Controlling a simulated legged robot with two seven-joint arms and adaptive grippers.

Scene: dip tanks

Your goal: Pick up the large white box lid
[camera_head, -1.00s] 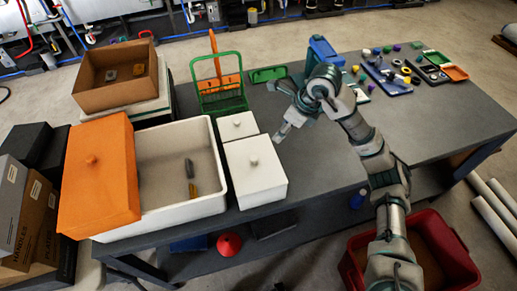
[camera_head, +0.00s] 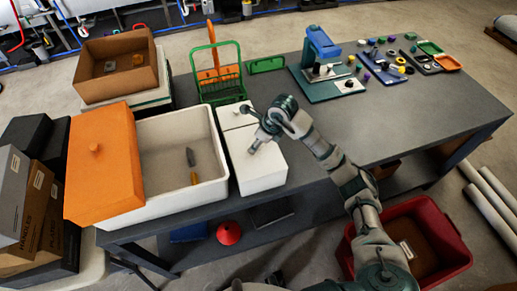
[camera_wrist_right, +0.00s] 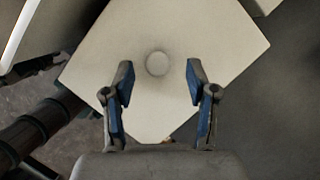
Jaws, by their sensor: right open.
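The large white box lid (camera_head: 263,168) is a pale square lid on a box on the grey table, right of the open white tub. In the right wrist view the lid (camera_wrist_right: 215,35) fills the middle, with its round knob (camera_wrist_right: 157,63) between and just beyond the fingertips. My right gripper (camera_head: 248,130) is over the lid, partly covering it in the head view; its knob is hard to make out there. In the wrist view the two blue-padded fingers (camera_wrist_right: 160,80) are apart and empty. I cannot tell their height above the lid.
A smaller white box (camera_head: 235,115) stands behind the large one. The white tub (camera_head: 205,197) with an orange lid (camera_head: 100,165) is at left. A green rack (camera_head: 218,80) stands behind. A red bin (camera_head: 455,255) is below.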

